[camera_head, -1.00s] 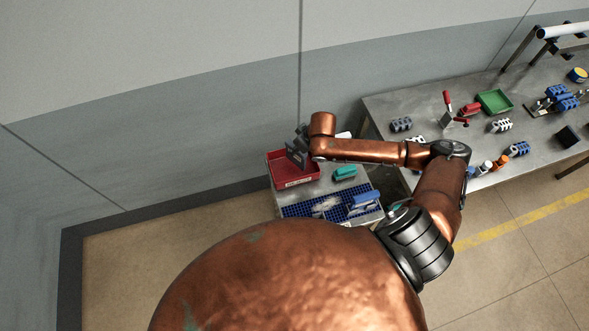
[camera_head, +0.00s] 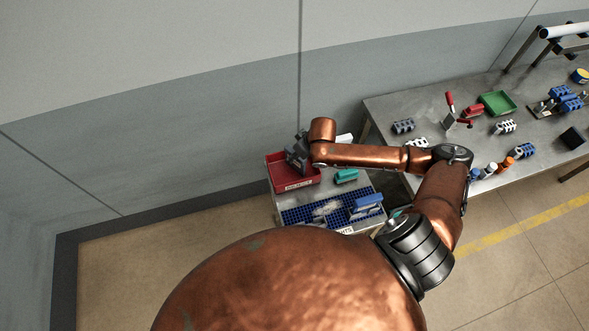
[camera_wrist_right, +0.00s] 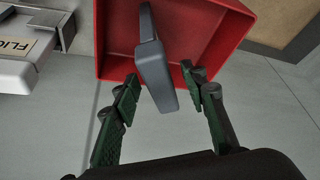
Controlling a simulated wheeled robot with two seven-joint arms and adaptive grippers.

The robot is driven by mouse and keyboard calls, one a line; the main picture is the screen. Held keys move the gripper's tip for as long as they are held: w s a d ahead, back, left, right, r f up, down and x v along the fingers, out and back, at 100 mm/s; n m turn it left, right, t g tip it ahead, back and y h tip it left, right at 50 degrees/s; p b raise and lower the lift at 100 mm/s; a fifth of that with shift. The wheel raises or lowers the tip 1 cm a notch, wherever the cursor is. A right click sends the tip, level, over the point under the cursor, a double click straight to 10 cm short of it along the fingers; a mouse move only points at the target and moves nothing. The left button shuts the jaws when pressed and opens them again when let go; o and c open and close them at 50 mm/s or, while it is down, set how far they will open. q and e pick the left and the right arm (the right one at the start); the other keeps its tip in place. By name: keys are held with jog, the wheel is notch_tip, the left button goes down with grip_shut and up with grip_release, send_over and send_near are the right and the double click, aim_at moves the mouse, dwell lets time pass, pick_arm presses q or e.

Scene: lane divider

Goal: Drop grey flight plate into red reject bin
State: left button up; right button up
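The red reject bin (camera_head: 294,185) stands at the back left corner of the grey cart in the head view. It fills the top of the right wrist view (camera_wrist_right: 112,35). My right gripper (camera_head: 297,155) is above the bin, its fingers hard to make out from the head. In the right wrist view my right gripper (camera_wrist_right: 159,80) has its fingers spread apart. The grey flight plate (camera_wrist_right: 156,72) is between and beyond the fingertips, tilted over the bin opening, with gaps on both sides. I cannot tell whether it touches the bin. My left gripper is out of view.
A blue gridded tray (camera_head: 300,214) with a blue part (camera_head: 367,203) and a teal block (camera_head: 346,176) share the cart. A workbench (camera_head: 440,105) with several parts, a green tray (camera_head: 497,103) and a red-handled clamp (camera_head: 450,108) is at the right. The wall is behind the bin.

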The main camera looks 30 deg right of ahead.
jog(key=shift+s+r, duration=0.1)
jog(key=shift+r, duration=0.05)
jog(key=v, duration=1.1)
jog(key=shift+r, duration=0.35)
